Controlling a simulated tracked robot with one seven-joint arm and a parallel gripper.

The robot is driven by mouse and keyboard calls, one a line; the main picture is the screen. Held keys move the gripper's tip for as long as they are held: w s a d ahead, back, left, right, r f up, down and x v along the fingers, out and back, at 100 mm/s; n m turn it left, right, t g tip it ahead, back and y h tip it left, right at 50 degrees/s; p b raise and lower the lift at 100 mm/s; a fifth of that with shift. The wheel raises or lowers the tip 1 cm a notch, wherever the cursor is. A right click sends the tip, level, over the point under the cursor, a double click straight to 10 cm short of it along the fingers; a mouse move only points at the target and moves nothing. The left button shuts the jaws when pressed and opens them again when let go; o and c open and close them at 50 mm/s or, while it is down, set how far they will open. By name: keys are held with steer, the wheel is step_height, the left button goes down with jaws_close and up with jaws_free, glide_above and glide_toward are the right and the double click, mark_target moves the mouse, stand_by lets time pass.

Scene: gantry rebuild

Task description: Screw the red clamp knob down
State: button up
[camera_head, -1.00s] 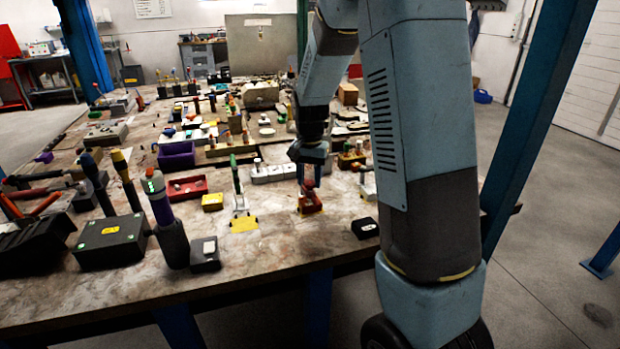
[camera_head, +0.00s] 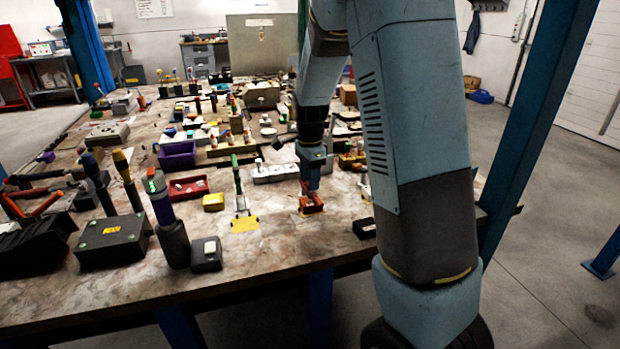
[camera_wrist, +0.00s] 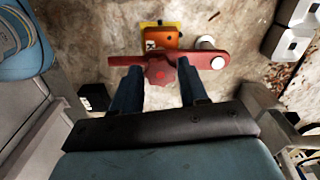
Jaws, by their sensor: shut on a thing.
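The red clamp knob (camera_wrist: 160,74) has a lobed rim and sits on a flat red clamp bar (camera_wrist: 213,58) in the wrist view. My gripper (camera_wrist: 159,76) reaches down from above, with one dark finger on each side of the knob, shut on it. In the head view my gripper (camera_head: 311,187) stands upright over the red clamp (camera_head: 311,204) near the table's front edge. The knob is hidden there behind the fingers. An orange block (camera_wrist: 160,38) with a small tag lies beside the bar, by a yellow patch.
A green-handled toggle clamp (camera_head: 238,190) stands just left of the red clamp. A black box (camera_head: 364,228) lies to its right near the table edge. A pale row of blocks (camera_head: 275,173) lies behind. A blue post (camera_head: 525,120) rises at the right.

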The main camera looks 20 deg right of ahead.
steer(key=shift+w+r+m, duration=0.15)
steer(key=shift+w+m, duration=0.05)
steer(key=shift+m, duration=0.2)
steer(key=o, duration=0.6)
steer(key=shift+o, duration=1.4)
steer(key=shift+s, duration=0.1)
step_height(320, 180, up, 14)
steer(key=shift+f, duration=0.25)
